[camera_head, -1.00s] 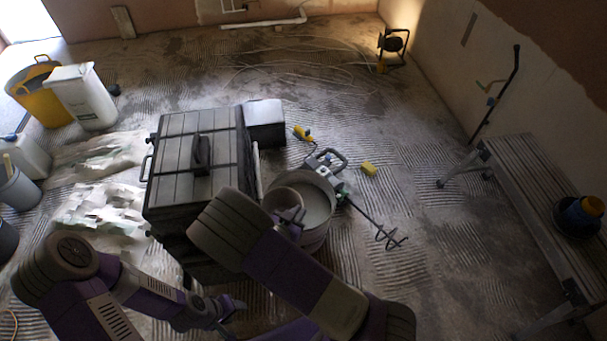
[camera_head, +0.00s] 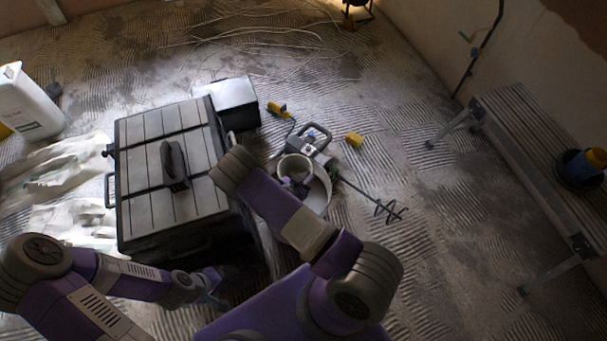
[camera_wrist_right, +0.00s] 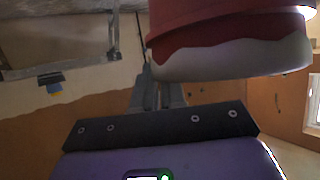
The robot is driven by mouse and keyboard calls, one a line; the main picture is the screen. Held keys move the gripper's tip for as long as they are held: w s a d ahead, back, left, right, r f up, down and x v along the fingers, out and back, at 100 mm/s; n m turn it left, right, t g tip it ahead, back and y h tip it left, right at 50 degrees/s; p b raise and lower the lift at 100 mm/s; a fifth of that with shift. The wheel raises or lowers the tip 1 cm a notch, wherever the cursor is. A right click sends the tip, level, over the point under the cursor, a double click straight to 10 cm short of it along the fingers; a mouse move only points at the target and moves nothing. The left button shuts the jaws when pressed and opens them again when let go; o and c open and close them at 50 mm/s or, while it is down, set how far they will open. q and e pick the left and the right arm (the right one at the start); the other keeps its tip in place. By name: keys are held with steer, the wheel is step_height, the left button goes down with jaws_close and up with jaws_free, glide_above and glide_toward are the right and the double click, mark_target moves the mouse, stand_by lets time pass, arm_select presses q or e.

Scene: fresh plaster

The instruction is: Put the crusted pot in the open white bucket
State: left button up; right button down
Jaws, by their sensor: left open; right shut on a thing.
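The crusted pot shows in the head view as a round pale rim (camera_head: 295,165). In the right wrist view it is a red pot with a whitish crusted band (camera_wrist_right: 230,58). My right gripper (camera_head: 296,186) is shut on the pot's side, and its fingers also show in the right wrist view (camera_wrist_right: 158,92). The open white bucket (camera_head: 323,195) stands on the floor, partly hidden behind the pot and my right arm. The pot overlaps the bucket's left part in the picture; its height above it I cannot tell. My left gripper (camera_head: 217,288) is open and empty, low beside the toolbox.
A large black and grey toolbox (camera_head: 140,208) stands left of the bucket, with a smaller box (camera_head: 232,97) behind. A yellow block (camera_head: 354,140) is nearby. A bench (camera_head: 520,125) stands right, with clear floor before it.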

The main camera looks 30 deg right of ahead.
steer(key=shift+f, duration=0.5)
step_height(320, 180, down, 4)
steer(key=b, duration=0.3)
steer(key=shift+f+b, duration=0.2)
steer(key=shift+b, duration=0.15)
steer(key=c, duration=1.1)
jaws_free()
step_height(320, 180, up, 10)
steer(key=p, duration=0.4)
